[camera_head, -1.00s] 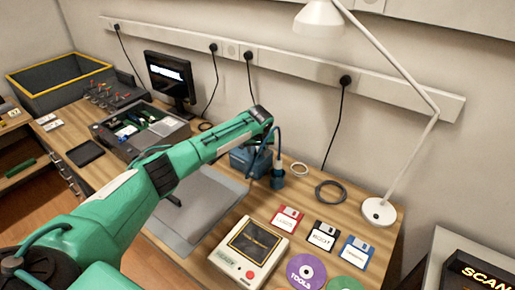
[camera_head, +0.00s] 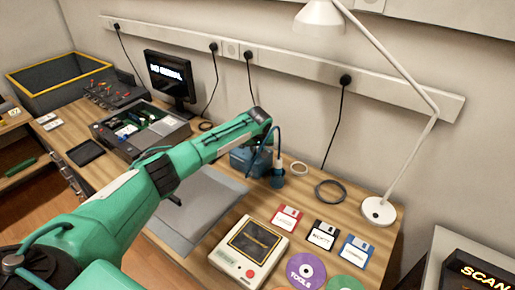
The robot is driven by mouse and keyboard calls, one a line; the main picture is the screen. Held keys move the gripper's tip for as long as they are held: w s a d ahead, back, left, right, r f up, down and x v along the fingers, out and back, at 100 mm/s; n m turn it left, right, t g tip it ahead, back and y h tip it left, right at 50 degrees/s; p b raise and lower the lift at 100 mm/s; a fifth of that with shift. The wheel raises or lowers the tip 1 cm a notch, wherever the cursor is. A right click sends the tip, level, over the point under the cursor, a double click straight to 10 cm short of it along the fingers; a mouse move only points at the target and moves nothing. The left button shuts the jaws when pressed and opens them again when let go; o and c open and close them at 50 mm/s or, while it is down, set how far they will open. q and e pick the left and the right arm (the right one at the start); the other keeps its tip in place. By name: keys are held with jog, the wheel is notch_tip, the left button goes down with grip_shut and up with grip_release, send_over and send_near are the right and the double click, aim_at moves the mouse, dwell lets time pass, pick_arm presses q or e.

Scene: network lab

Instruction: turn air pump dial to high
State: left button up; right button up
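A blue device (camera_head: 240,159), which looks like the air pump, stands on the wooden bench near the wall. A blue cylinder (camera_head: 277,177) with a curved hose rising from it stands just right of it. My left arm reaches in from the lower left. Its wrist is above the blue device, and my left gripper (camera_head: 262,157) points down there, dark and small. I cannot tell whether its fingers are open or touch anything. The dial cannot be made out; the arm and gripper cover part of the device. My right gripper is not in view.
A grey mat (camera_head: 190,222) lies under my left arm. A beige drive (camera_head: 248,252), several floppy disks and discs are at the front right. A desk lamp (camera_head: 379,211) and cable coil (camera_head: 330,191) stand right. An open case (camera_head: 142,130) and monitor (camera_head: 170,77) are left.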

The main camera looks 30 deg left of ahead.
pick_arm(q)
jog(key=m+h+p, duration=0.1)
jog(key=m, duration=0.2)
jog(key=shift+a+p, duration=0.1)
jog(key=shift+p, duration=0.2)
jog(key=shift+m+t+h, duration=0.3)
jog(key=shift+m+h, duration=0.2)
jog(key=shift+m, duration=0.6)
jog(key=shift+a+m+h, duration=0.1)
jog(key=shift+m+h, duration=0.2)
jog(key=shift+m, duration=0.6)
jog(key=m+b, duration=0.1)
jog(key=m+h, duration=0.1)
jog(key=m, duration=0.1)
jog(key=shift+a+f+m+b, duration=0.1)
jog(key=shift+f+m+b, duration=0.05)
jog(key=shift+m+b, duration=0.2)
jog(key=m+h+b, duration=0.1)
jog(key=m+b, duration=0.1)
jog(key=m, duration=0.1)
jog(key=shift+g+h+b, duration=0.3)
jog(key=shift+g, duration=0.1)
jog(key=shift+a+m+b, duration=0.1)
jog(key=shift+m+b, duration=0.2)
jog(key=shift+m, duration=0.35)
jog(key=shift+g, duration=0.3)
